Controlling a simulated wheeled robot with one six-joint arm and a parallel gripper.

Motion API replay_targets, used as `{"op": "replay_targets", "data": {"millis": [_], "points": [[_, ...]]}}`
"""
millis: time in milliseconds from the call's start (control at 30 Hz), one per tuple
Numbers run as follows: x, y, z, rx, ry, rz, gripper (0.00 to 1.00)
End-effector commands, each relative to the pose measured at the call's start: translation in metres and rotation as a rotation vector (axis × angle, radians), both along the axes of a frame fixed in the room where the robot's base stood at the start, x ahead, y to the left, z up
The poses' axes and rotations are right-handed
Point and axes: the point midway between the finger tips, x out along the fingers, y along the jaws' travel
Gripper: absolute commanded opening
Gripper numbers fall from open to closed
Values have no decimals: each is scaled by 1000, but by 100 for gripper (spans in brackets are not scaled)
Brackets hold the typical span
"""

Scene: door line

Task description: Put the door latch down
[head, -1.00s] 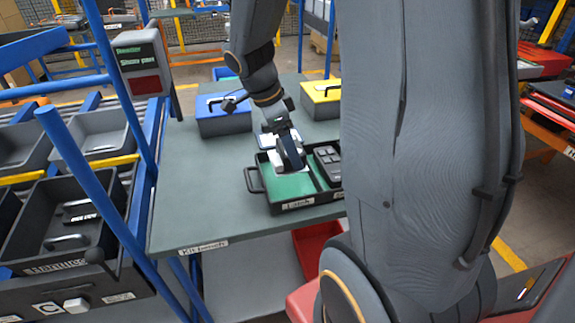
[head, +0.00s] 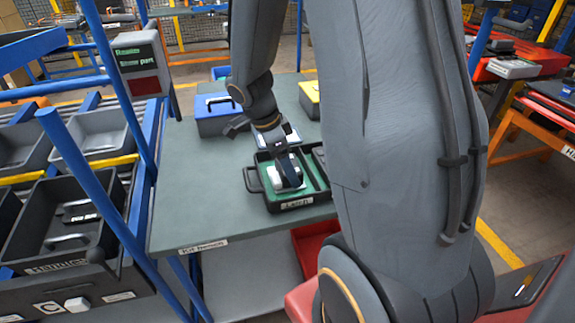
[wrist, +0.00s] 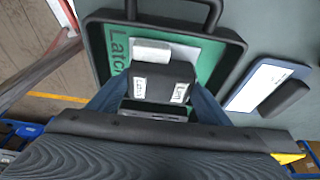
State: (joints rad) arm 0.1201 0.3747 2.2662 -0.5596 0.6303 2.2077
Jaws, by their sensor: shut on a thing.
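The door latch (wrist: 160,80) is a dark block with white labels and a light grey end. In the wrist view it sits between my gripper's two blue fingers (wrist: 158,100), which are shut on it. It is over the green "Latch" compartment (wrist: 212,56) of a black tray. In the head view my gripper (head: 287,178) is down at this compartment, and the latch's pale part (head: 276,178) shows beside the fingers. I cannot tell whether the latch touches the tray floor. The black tray (head: 252,181) stands on the grey-green table, its right side hidden behind my arm.
A blue box (head: 212,124) and a yellow box (head: 309,108) stand behind the tray. Blue rack posts (head: 90,200) and grey bins (head: 95,135) are on the left. The table's left front (head: 190,205) is clear.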

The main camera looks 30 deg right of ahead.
Motion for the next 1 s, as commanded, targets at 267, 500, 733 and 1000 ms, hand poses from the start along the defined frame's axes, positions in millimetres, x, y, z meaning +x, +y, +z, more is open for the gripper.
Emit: {"op": "replay_targets", "data": {"millis": [267, 500, 733, 1000], "points": [[0, 0, 0, 0, 0, 0, 90], [0, 0, 2, 0, 0, 0, 90], [4, 9, 29, 0, -5, 1, 90], [9, 25, 81, -1, -6, 1, 90]]}}
